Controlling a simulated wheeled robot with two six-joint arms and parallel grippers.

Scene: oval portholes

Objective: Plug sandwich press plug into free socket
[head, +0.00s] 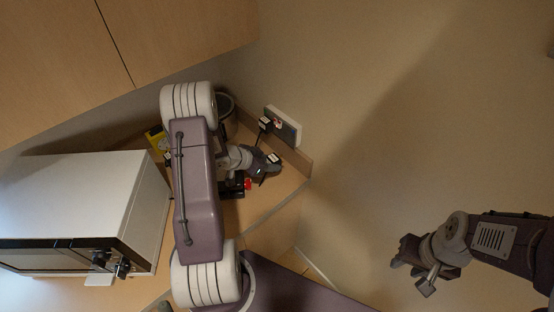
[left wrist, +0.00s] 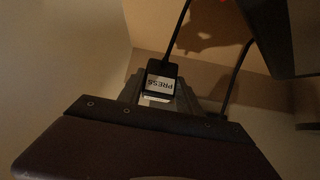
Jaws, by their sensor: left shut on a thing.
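The sandwich press plug (left wrist: 160,80) is black with a white label reading PRESS, upside down in the left wrist view. My left gripper (head: 268,164) is shut on it, and the plug's label (head: 274,157) shows at the gripper tip in the head view. A black cord runs up from the plug in the wrist view. The socket plate (head: 284,126) is on the wall just beyond the gripper, apart from the held plug. Another black plug (head: 265,123) with a pale label sits at its left part. My right gripper (head: 411,268) hangs away from the counter; its jaw opening is unclear.
A white microwave-like appliance (head: 80,200) stands at the left. A yellow box (head: 156,139) and a round grey container (head: 228,112) stand behind my left arm. A small red item (head: 248,184) lies beside the gripper. Cupboards (head: 130,40) are above left.

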